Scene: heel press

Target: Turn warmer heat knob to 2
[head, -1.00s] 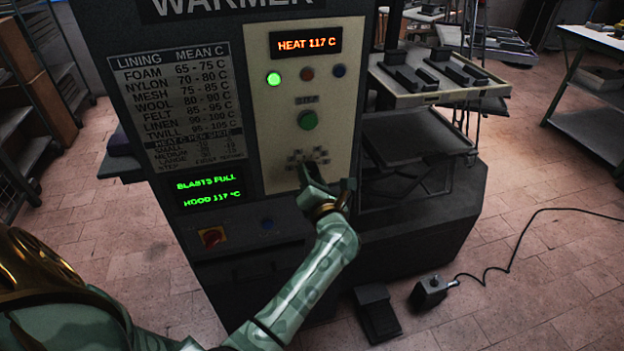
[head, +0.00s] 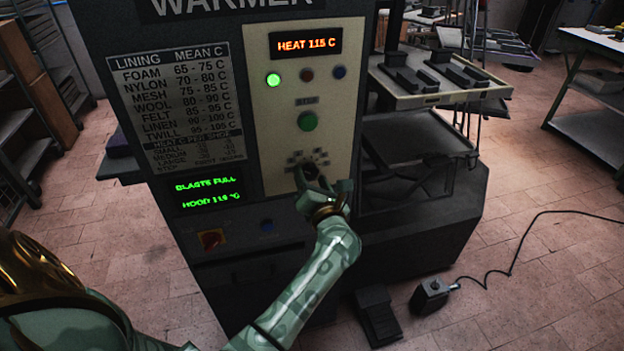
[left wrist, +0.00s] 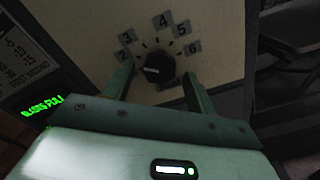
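The heat knob (left wrist: 158,68) is a dark round knob on the warmer's cream panel. In the left wrist view it has number plates 2, 3, 4, 5 and 6 around it. A pale mark on the knob lies toward its left side, roughly the side of plate 2 (left wrist: 122,55); its exact setting is hard to read. My left gripper (left wrist: 158,88) is open, one finger on either side of the knob, with gaps showing between. In the head view my left gripper (head: 318,188) covers part of the knob. My right gripper is not in view.
The heat display (head: 306,42) reads 115 C. A green button (head: 308,121) and a lit green lamp (head: 273,80) are above the knob. A shelf with dark blocks (head: 430,85) stands to the right.

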